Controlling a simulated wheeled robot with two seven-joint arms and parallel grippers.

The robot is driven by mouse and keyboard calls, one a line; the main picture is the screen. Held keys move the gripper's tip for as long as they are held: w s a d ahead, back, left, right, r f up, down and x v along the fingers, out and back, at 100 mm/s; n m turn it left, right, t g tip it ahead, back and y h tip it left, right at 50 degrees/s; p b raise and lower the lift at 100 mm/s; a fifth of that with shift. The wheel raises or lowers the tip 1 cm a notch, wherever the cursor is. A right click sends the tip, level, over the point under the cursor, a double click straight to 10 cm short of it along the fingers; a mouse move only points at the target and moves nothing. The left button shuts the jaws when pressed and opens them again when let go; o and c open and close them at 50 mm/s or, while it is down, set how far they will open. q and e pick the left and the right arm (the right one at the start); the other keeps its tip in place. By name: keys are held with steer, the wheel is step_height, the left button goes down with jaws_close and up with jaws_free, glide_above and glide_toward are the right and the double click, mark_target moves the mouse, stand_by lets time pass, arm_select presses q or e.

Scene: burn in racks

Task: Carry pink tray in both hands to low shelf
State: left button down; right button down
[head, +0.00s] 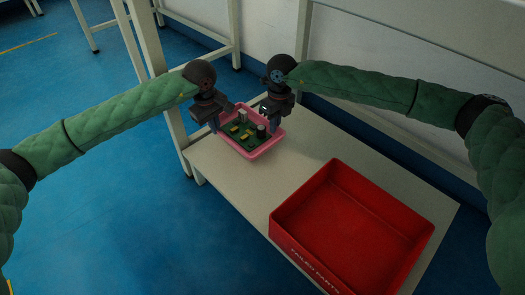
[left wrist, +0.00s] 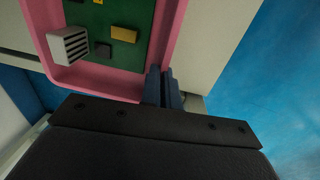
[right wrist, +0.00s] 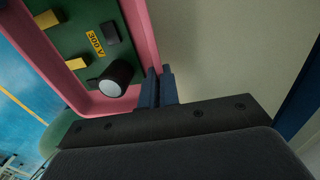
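The pink tray (head: 280,143) is at the far left end of the pale low shelf (head: 312,153); I cannot tell whether it rests on the surface or hangs just above it. It holds a green circuit board (head: 239,139) with several parts on it. My left gripper (head: 215,127) is shut on the tray's left wall, which also shows in the left wrist view (left wrist: 168,30). My right gripper (head: 272,126) is shut on the opposite wall, seen in the right wrist view (right wrist: 141,35). The fingers hide the gripped bits of wall.
A large empty red bin (head: 345,245) with white lettering stands on the nearer right part of the shelf. A pale upright post (head: 150,40) rises by the shelf's left end. A bare strip of shelf lies between tray and bin. Blue floor is open at left.

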mark_target(274, 135)
arm_select(q)
steer(key=shift+f, duration=0.2)
arm_select(e)
steer(key=shift+f, duration=0.2)
